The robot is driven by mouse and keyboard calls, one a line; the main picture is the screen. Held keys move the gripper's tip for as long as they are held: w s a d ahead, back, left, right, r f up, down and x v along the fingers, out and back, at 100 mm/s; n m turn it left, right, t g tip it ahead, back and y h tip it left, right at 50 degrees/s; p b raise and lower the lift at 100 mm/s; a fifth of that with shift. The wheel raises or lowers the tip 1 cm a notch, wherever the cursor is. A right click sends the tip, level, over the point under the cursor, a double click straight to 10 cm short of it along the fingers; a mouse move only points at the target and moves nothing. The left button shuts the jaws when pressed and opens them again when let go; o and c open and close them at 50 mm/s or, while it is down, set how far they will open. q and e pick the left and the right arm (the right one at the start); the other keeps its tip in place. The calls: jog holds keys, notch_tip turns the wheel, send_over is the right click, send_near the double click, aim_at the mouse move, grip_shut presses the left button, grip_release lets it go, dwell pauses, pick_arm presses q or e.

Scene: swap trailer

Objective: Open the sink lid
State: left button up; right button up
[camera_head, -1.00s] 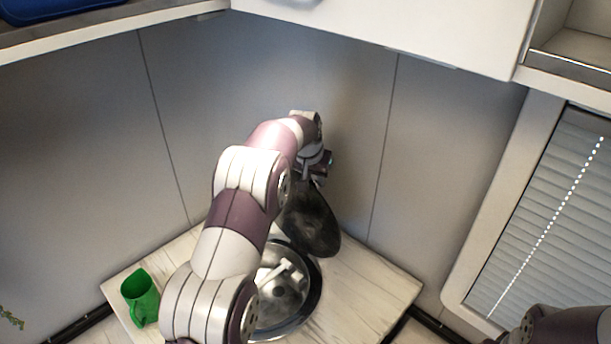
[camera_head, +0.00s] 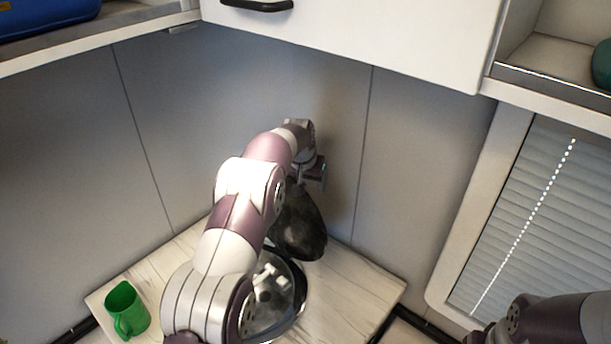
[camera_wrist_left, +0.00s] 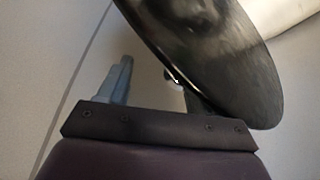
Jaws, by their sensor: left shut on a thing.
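The round dark sink lid (camera_head: 300,228) stands tilted up at the back edge of the sink (camera_head: 285,312), whose metal bowl and pale tap show partly behind my left arm. My left gripper (camera_head: 314,176) is at the lid's upper edge, near the wall corner. In the left wrist view the lid (camera_wrist_left: 215,50) fills the upper right and covers much of one finger of my left gripper (camera_wrist_left: 158,85). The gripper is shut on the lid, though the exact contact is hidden. Part of my right arm shows at the lower right; its gripper is out of view.
A green cup (camera_head: 128,311) stands on the pale wooden counter (camera_head: 345,290) left of the sink. Grey walls (camera_head: 230,110) meet close behind the lid. A white cabinet (camera_head: 400,35) hangs above, and a window blind (camera_head: 530,220) is at right.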

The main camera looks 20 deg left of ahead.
pick_arm(q)
jog(key=shift+w+r, duration=0.1)
dwell(0.3)
jog(key=shift+r, duration=0.1)
jog(key=shift+a, duration=0.1)
jog(key=shift+r, duration=0.1)
